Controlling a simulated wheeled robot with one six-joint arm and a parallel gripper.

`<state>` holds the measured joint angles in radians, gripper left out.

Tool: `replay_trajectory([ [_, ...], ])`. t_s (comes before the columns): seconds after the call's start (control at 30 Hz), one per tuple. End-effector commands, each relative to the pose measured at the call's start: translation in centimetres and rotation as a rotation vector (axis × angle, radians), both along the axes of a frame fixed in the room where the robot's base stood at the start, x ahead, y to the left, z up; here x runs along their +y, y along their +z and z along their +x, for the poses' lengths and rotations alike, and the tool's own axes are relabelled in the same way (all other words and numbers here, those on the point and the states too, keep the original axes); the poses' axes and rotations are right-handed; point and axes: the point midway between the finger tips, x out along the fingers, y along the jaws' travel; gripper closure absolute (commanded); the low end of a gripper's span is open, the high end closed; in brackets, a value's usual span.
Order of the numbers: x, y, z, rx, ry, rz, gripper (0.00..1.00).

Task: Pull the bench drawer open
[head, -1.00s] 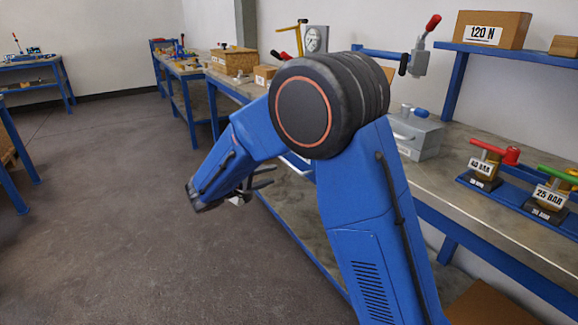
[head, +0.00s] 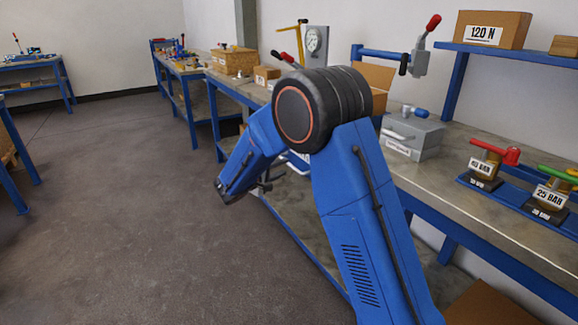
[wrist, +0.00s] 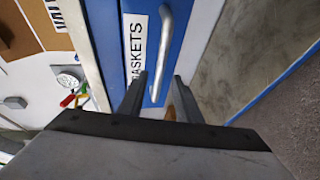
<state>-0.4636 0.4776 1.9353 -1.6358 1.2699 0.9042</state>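The bench drawer shows in the wrist view as a blue front (wrist: 188,62) with a white label reading "ASKETS", its first letter cut off or hidden. A silver bar handle (wrist: 163,45) is fixed on it. My gripper (wrist: 158,88) is open, its two dark fingers pointing at the drawer front. The handle's lower end lies between the fingers in the picture; I cannot tell whether they touch it. In the head view my gripper (head: 266,183) is small and partly hidden by my forearm, by the bench's front edge. My arm hides most of the drawer there.
The bench top (head: 460,190) carries a grey box (head: 412,135) with a handle and labelled valve blocks (head: 487,165). A cardboard box (head: 492,30) marked 120 N stands on the blue shelf. The floor (head: 130,200) left of the bench is clear.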

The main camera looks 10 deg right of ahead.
Motion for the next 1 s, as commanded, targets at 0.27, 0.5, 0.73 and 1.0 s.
replay_trajectory([
  [0.27,-3.1,-0.8,2.6,0.000,-0.002,0.001,0.69],
  [0.5,-4.0,-0.9,3.5,0.000,0.001,0.001,0.69],
  [0.73,-4.0,-0.9,3.5,-0.001,0.000,0.001,0.69],
  [1.0,-4.0,-1.0,3.5,0.000,0.000,0.001,1.00],
])
